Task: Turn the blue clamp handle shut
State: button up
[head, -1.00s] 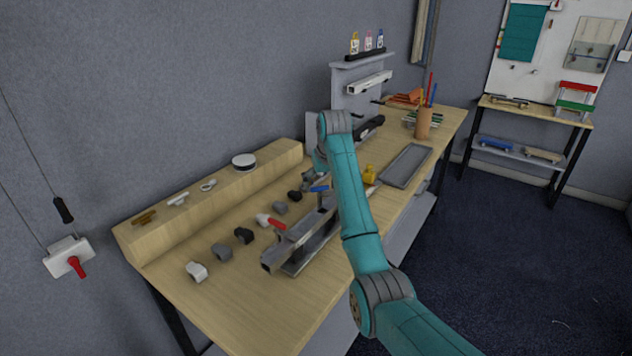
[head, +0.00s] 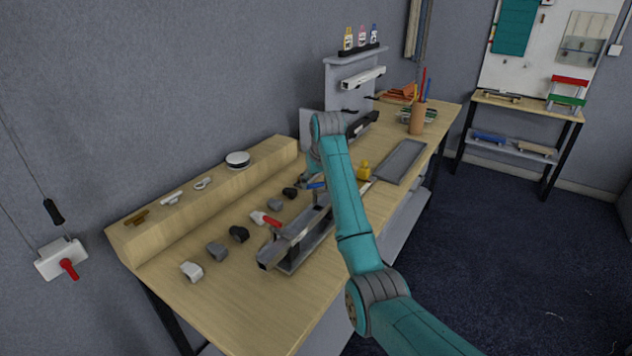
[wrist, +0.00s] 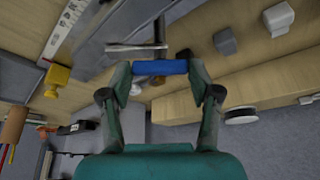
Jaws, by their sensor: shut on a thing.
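The blue clamp handle (head: 316,185) shows in the head view beside my arm, above the grey clamp rail (head: 292,245) on the wooden table. In the wrist view the blue handle (wrist: 160,68) lies crosswise between the fingertips of my gripper (wrist: 161,72), with a finger against each end. My gripper is shut on it. A thin metal bar and post (wrist: 140,47) of the clamp show just beyond the handle. In the head view my arm hides much of the gripper and part of the clamp. A red handle (head: 271,222) sits at the rail's nearer part.
Several grey, black and white blocks (head: 217,251) lie left of the rail. A wooden ledge (head: 200,195) runs along the wall with a round white-topped item (head: 237,160). A yellow piece (head: 364,171), a grey tray (head: 400,161) and a pencil cup (head: 417,118) stand beyond my arm.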

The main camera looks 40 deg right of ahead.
jog(key=shift+a+m, duration=0.1)
jog(key=shift+m, duration=0.2)
jog(key=m+h, duration=0.1)
jog(key=m, duration=0.1)
jog(key=m+g, duration=0.1)
jog(key=m, duration=0.1)
jog(key=shift+w+a+m+h, duration=0.15)
jog(key=shift+m+h, duration=0.15)
jog(key=shift+h, duration=0.1)
jog(key=shift+w+m+g+h, duration=0.1)
jog(key=shift+m+g+h, duration=0.25)
jog(key=shift+m, duration=0.95)
jog(key=shift+w+m+g+h, duration=0.15)
jog(key=shift+m+g, duration=0.4)
jog(key=shift+m, duration=0.75)
jog(key=shift+s, duration=0.1)
jog(key=o, duration=1.1)
jog(key=shift+o, duration=0.2)
jog(key=shift+a+r, duration=0.1)
jog(key=v, duration=0.7)
